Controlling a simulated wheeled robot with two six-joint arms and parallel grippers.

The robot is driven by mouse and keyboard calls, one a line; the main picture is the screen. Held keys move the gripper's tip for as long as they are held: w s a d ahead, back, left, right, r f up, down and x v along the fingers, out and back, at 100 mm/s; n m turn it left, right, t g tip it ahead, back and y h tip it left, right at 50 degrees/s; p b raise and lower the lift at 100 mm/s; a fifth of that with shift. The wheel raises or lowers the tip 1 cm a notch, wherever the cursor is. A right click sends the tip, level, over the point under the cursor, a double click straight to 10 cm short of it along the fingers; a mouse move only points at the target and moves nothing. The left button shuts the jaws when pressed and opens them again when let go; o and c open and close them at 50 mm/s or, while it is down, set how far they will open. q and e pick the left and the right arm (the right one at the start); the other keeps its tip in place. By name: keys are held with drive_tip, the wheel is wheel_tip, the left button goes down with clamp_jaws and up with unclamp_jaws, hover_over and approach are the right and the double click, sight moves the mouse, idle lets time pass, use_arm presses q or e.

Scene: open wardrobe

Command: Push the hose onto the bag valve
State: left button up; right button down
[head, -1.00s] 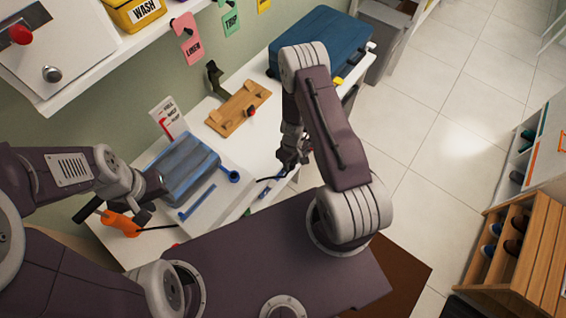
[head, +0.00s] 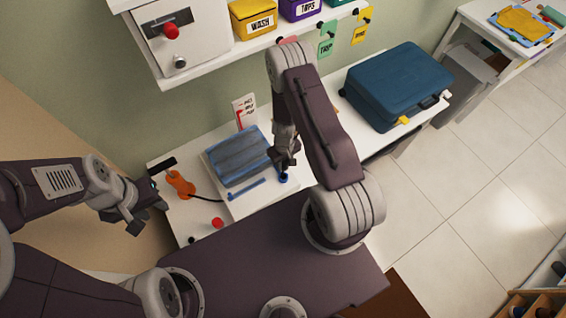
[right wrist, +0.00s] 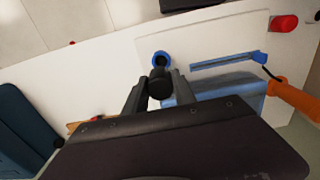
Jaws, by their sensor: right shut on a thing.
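The blue bag (head: 240,158) lies flat on a white board on the table. A blue ring, seemingly the bag valve (right wrist: 161,58), is just beyond my right fingertips; it also shows in the head view (head: 283,179). My right gripper (right wrist: 158,88) is shut on a dark, round-ended piece that looks like the hose end (right wrist: 160,82). This piece is close to the ring's near edge; I cannot tell whether they touch. My left gripper (head: 146,213) is open and empty, near the orange pump (head: 180,184). A thin black line runs from the pump to the board; its far part is hidden.
A blue strip (head: 247,190) lies in front of the bag. A red knob (head: 217,223) is near the table's front edge. A shelf with bins hangs above. A small sign (head: 244,111) stands behind the bag.

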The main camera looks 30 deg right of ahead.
sight(284, 170)
drive_tip(key=shift+a, duration=0.15)
drive_tip(key=shift+f+b, duration=0.3)
drive_tip(key=shift+b, duration=0.05)
wheel_tip(284, 170, down, 5)
drive_tip(key=b, duration=0.4)
drive_tip(key=shift+r+b, duration=0.15)
drive_tip(key=shift+b, duration=0.2)
drive_tip(key=shift+f+b, duration=0.3)
drive_tip(key=shift+r, duration=0.1)
drive_tip(key=shift+f+b, duration=1.5)
drive_tip(key=shift+f, duration=0.05)
drive_tip(key=c, duration=0.9)
unclamp_jaws()
drive_tip(key=shift+c, duration=0.2)
drive_tip(key=shift+r, duration=0.1)
